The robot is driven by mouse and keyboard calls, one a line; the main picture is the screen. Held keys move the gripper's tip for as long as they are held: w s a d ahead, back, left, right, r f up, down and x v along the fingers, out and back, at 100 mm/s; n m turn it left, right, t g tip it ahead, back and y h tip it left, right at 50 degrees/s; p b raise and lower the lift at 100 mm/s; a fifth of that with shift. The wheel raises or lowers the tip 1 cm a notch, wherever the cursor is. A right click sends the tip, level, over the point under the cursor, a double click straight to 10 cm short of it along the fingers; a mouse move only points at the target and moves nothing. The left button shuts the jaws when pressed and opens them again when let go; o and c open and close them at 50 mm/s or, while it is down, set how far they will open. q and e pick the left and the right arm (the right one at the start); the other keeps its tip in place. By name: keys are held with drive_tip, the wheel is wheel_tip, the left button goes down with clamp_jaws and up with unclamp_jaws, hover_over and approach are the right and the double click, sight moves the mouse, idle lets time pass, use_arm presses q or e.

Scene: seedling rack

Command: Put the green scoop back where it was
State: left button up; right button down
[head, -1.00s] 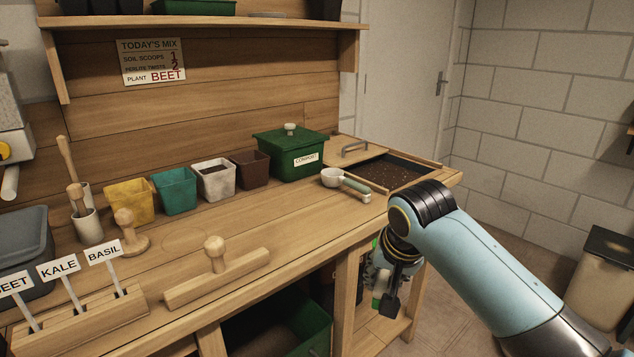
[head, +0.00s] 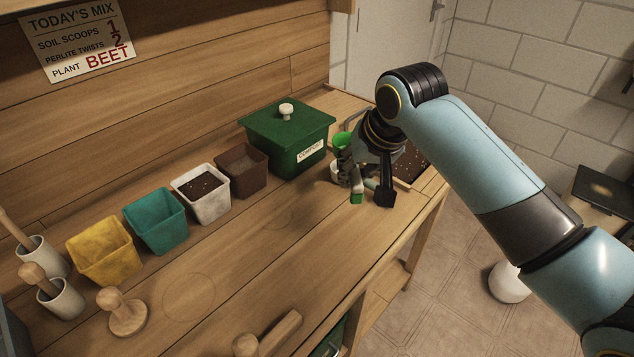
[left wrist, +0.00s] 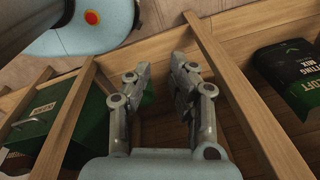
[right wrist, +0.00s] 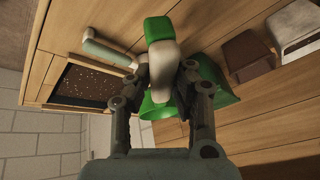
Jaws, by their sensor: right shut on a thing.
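The green scoop is in my right gripper (head: 368,188). In the right wrist view its green bowl (right wrist: 158,106), pale grip (right wrist: 163,60) and green handle end (right wrist: 157,28) show between the fingers, which are shut on the grip. In the head view its green bowl (head: 343,140) is partly hidden by the gripper, above the bench's right end. A second scoop, white with a pale green handle (right wrist: 106,50), lies beside the soil bin, partly hidden behind my gripper. My left gripper (left wrist: 158,72) is open and empty, low by the bench's underside frame.
The soil bin (right wrist: 85,85) is sunk in the bench's right end. The green lidded compost box (head: 285,145) stands just left of my right gripper. Brown (head: 242,172), white (head: 201,204), teal (head: 156,228) and yellow (head: 103,262) pots line the back. The bench front is partly clear.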

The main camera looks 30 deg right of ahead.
drive_tip(key=w+a+f, duration=0.1)
drive_tip(key=w, duration=0.1)
drive_tip(key=w+a+f, duration=0.1)
drive_tip(key=w+f, duration=0.1)
drive_tip(key=w+a+f, duration=0.1)
drive_tip(key=w, duration=0.2)
drive_tip(key=shift+f, duration=0.3)
wheel_tip(320, 180, down, 4)
drive_tip(key=shift+r, duration=0.1)
use_arm(q)
drive_tip(key=shift+w, duration=0.5)
drive_tip(key=shift+s, duration=0.1)
use_arm(e)
drive_tip(key=shift+f, duration=0.2)
use_arm(q)
drive_tip(key=shift+f, duration=0.15)
use_arm(e)
drive_tip(key=shift+f, duration=0.5)
drive_tip(key=c, duration=1.2)
unclamp_jaws()
